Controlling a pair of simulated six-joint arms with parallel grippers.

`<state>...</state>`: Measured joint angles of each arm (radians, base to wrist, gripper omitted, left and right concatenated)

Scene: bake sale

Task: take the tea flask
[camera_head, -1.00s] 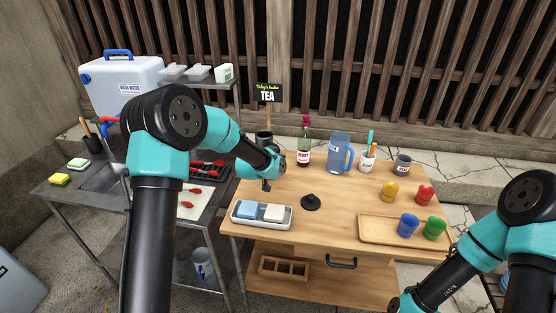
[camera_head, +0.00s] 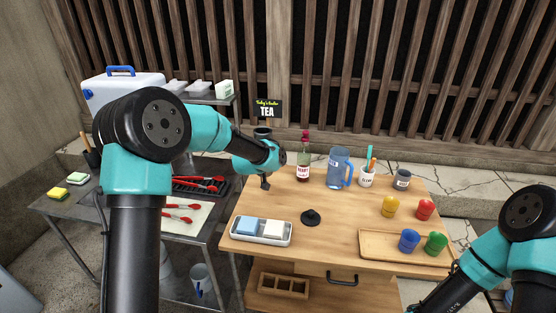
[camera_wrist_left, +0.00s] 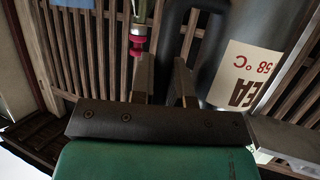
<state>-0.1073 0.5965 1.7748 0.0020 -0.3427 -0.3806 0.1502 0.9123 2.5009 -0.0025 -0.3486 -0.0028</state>
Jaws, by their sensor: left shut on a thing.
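The tea flask is a large dark grey vessel with a cream label reading TEA and 58 °C. In the left wrist view the tea flask (camera_wrist_left: 215,60) fills the upper right, beside the fingers. In the head view only its dark top (camera_head: 263,132) shows above my left gripper, and its body is hidden behind the arm. My left gripper (camera_wrist_left: 163,75) is shut on the tea flask; it seems to hold the handle side, but the exact contact is unclear. My right arm shows at the lower right of the head view, with its gripper out of frame.
A red-capped bottle (camera_head: 303,165), a blue jug (camera_head: 339,168), a utensil cup (camera_head: 367,179) and a dark mug (camera_head: 402,180) stand along the table's back. A TEA sign (camera_head: 267,108) stands behind.

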